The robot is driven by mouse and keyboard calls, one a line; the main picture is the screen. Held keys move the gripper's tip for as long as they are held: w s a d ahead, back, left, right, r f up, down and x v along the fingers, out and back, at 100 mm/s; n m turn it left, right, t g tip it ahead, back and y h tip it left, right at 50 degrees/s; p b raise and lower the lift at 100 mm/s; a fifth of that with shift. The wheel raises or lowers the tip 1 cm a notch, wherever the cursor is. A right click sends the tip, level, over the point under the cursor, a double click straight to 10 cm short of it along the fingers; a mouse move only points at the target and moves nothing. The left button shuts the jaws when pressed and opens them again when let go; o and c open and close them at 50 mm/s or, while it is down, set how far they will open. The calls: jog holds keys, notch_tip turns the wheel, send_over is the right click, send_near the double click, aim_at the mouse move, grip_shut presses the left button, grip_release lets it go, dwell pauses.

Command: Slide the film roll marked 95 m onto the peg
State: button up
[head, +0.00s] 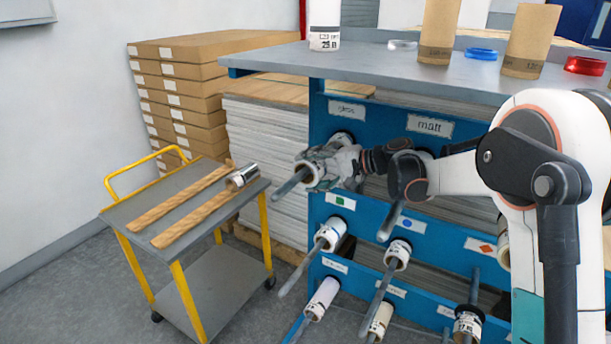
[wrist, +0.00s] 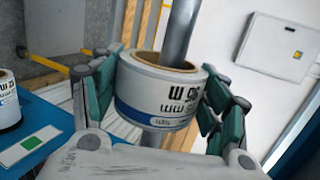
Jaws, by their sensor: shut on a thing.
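My gripper (head: 316,166) is at the upper left peg of the blue rack, under the "gloss" label. It is shut on a white film roll (wrist: 150,90) with a brown core and a blue band. The print on the roll is upside down in the wrist view and seems to read 95 m. The grey peg (wrist: 181,30) passes through the roll's core and shows above and below it. In the head view the peg's free end (head: 287,185) sticks out in front of the roll (head: 304,174), which my fingers partly hide. How far it is from the panel is unclear.
Lower pegs of the blue rack (head: 318,100) hold other rolls, such as one by the green label (head: 330,235). A grey bench top (head: 380,72) above carries several rolls and rings. A yellow-handled cart (head: 150,210) with wooden strips and a shiny cylinder stands left.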

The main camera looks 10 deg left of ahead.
jog(key=shift+w+d+p, duration=0.25)
jog(key=shift+w+d, duration=0.65)
jog(key=shift+w, duration=1.2)
jog(key=shift+w+d+p, duration=0.3)
jog(key=shift+w+d, duration=0.55)
jog(key=shift+w, duration=1.25)
jog(key=shift+w+d+p, duration=0.25)
jog(key=shift+w+d, duration=0.65)
jog(key=shift+w, duration=1.2)
jog(key=o, duration=1.2)
